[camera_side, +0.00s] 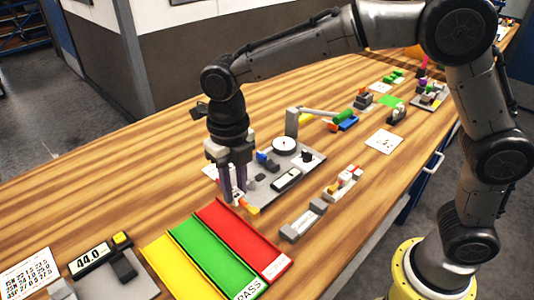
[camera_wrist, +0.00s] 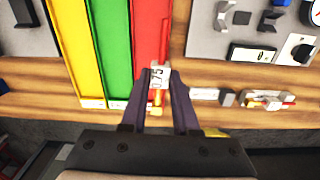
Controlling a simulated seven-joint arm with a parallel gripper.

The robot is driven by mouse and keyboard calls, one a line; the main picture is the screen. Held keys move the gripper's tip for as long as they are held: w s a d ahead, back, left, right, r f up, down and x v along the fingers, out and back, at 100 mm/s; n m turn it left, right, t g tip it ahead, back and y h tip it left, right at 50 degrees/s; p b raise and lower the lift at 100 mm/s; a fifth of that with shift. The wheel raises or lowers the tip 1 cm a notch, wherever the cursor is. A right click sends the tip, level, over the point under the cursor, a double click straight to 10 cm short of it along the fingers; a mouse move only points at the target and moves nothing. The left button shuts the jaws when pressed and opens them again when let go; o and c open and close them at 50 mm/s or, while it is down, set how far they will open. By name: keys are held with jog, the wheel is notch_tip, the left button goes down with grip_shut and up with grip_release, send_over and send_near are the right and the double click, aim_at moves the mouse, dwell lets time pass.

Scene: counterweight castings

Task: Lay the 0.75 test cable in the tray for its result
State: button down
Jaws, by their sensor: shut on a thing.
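My gripper (camera_side: 234,194) points down by the far end of the red tray. Its fingers (camera_wrist: 157,78) are shut on the test cable, whose white tag (camera_wrist: 158,77) reads 0.75 in the wrist view. An orange-yellow end of the cable (camera_side: 250,208) shows beside the fingertips in the side view; the rest is mostly hidden. Three long trays lie side by side: yellow (camera_side: 174,266), green (camera_side: 212,258) labelled PASS, and red (camera_side: 240,238) with a label I cannot read. In the wrist view the cable overlaps the red tray (camera_wrist: 150,30); I cannot tell whether it touches it.
A grey tester plate (camera_side: 310,165) with a dial, display and knob stands behind the gripper. A small grey fixture (camera_side: 302,221) and another with coloured parts (camera_side: 343,184) sit to the right. A gauge reading 44.0 (camera_side: 92,257) and a printed card (camera_side: 28,272) lie front left.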

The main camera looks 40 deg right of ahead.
jog(key=shift+s+a+f+n, duration=0.15)
jog(key=shift+s+a+f, duration=0.15)
jog(key=shift+a, duration=0.2)
jog(key=shift+s+a+f+n, duration=0.15)
jog(key=shift+s+a+f, duration=0.05)
jog(key=shift+a+f, duration=0.2)
send_over(236, 233)
jog(key=shift+f, duration=2.75)
jog(key=shift+f, duration=0.7)
jog(key=c, duration=0.6)
grip_release()
jog(key=shift+r, duration=0.1)
jog(key=shift+r, duration=3.4)
